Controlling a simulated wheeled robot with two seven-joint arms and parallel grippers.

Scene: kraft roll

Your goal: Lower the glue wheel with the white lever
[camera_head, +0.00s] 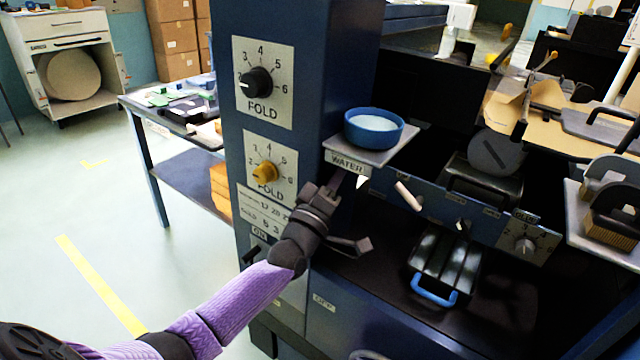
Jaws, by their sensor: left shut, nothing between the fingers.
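The white lever (408,195) is a short, pale handle that sticks up and to the left from the blue panel (440,204) under the water shelf. A dark round wheel (497,152), which may be the glue wheel, sits behind the panel; I cannot tell its height over what lies below. My left gripper (341,182) is shut and empty, just below the water shelf and left of the white lever, apart from it. Its fingertips are small and dark against the machine. My right gripper is not in view.
A blue water bowl (374,128) stands on a small shelf (392,151) above my left gripper. The blue column (229,124) with two fold dials rises at left. A blue-handled black block (445,265) sits below the panel. Brushes (612,215) stand at right.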

